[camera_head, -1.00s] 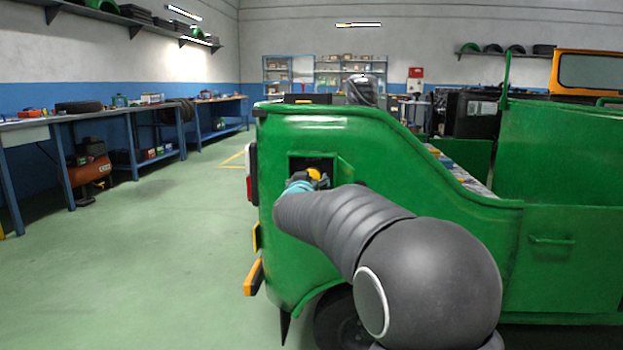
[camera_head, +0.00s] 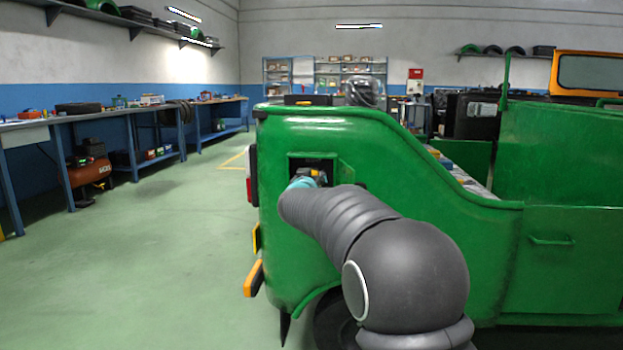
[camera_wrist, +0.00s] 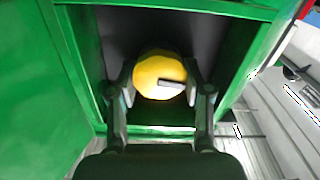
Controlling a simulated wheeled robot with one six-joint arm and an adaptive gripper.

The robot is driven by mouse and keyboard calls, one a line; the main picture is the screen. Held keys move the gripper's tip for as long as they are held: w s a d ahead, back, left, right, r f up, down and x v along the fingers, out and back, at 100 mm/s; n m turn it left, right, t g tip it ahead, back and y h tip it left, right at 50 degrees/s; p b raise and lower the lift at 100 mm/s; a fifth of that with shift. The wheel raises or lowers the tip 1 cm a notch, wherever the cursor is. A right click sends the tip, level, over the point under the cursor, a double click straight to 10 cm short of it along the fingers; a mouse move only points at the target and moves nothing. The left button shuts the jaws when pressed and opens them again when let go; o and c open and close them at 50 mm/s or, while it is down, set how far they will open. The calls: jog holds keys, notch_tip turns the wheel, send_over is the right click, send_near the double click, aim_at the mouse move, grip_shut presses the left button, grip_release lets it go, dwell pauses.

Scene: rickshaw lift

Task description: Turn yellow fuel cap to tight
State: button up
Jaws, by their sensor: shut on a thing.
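The yellow fuel cap (camera_wrist: 158,75) sits in a dark recess of the green body. In the wrist view it is round, with a dark bar-like mark on its right half. My gripper (camera_wrist: 160,88) is shut on the cap, with one finger on its left side and one on its right. In the head view only a sliver of the yellow cap (camera_head: 317,173) shows, because my gripper (camera_head: 308,178) and arm hide most of it. The cap's seat behind it is hidden.
The green rickshaw (camera_head: 400,160) fills the right of the head view. The open fuel door (camera_head: 346,172) stands to the right of the recess. Workbenches (camera_head: 125,112) line the left wall, and the green floor between is clear.

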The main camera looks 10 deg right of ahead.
jog(key=shift+m, duration=0.4)
jog(key=m, duration=0.2)
jog(key=shift+d+m, duration=0.1)
jog(key=shift+m, duration=0.3)
jog(key=m, duration=0.4)
jog(key=shift+m, duration=0.3)
jog(key=m+b, duration=0.2)
jog(key=m, duration=0.2)
jog(key=shift+s+d+f, duration=0.1)
jog(key=shift+f, duration=0.05)
jog(key=shift+m+b, duration=0.65)
jog(key=shift+m, duration=1.35)
jog(key=o, duration=1.2)
jog(key=shift+c, duration=0.2)
